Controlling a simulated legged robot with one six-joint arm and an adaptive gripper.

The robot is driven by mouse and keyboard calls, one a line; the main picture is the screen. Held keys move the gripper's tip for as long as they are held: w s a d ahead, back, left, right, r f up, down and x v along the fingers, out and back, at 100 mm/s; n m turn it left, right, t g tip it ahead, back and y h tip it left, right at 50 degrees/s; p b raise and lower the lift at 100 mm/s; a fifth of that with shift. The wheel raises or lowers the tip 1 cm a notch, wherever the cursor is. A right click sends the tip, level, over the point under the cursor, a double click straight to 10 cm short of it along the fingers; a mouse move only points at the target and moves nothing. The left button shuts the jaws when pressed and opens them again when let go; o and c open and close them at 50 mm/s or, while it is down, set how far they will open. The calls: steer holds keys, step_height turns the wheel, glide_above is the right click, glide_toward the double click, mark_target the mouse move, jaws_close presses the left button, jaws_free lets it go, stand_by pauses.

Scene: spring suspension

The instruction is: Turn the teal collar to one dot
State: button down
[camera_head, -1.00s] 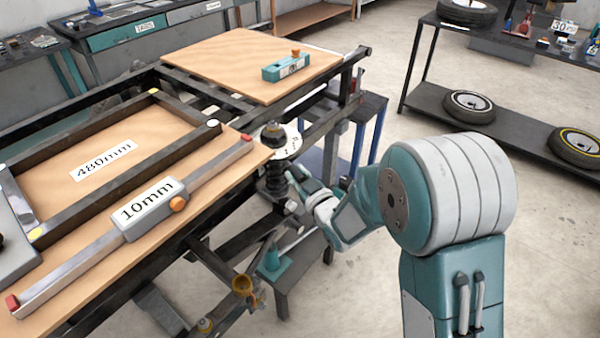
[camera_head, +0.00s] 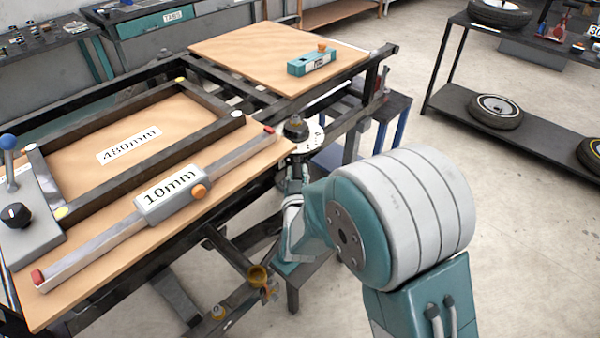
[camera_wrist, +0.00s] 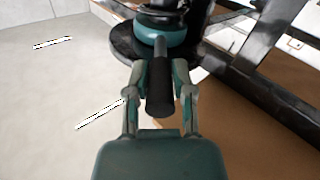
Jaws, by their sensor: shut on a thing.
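The teal collar (camera_wrist: 160,32) shows at the top of the wrist view, around a dark upright spring unit. A short handle with a dark grip (camera_wrist: 159,88) sticks out from it towards me. My gripper (camera_wrist: 160,75) has its two fingers on either side of this handle and is shut on it. In the head view my gripper (camera_head: 293,182) is at the spring unit, below a white dial plate (camera_head: 310,138) with dark marks and a dark cap on top. The collar is hidden there by my gripper and arm. The dots cannot be made out.
A bench with wooden boards and a dark frame stands left of my arm. A teal block tool (camera_head: 311,62) lies on the far board. Open floor (camera_head: 535,225) lies to the right.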

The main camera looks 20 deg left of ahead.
steer(key=shift+a+r, duration=0.1)
steer(key=shift+a, duration=0.05)
steer(key=shift+c, duration=2.4)
jaws_free()
steer(key=shift+a, duration=0.15)
steer(key=shift+s+d, duration=0.15)
steer(key=shift+d, duration=0.05)
steer(key=v, duration=1.1)
steer(key=shift+s, duration=0.35)
steer(key=shift+a, duration=0.1)
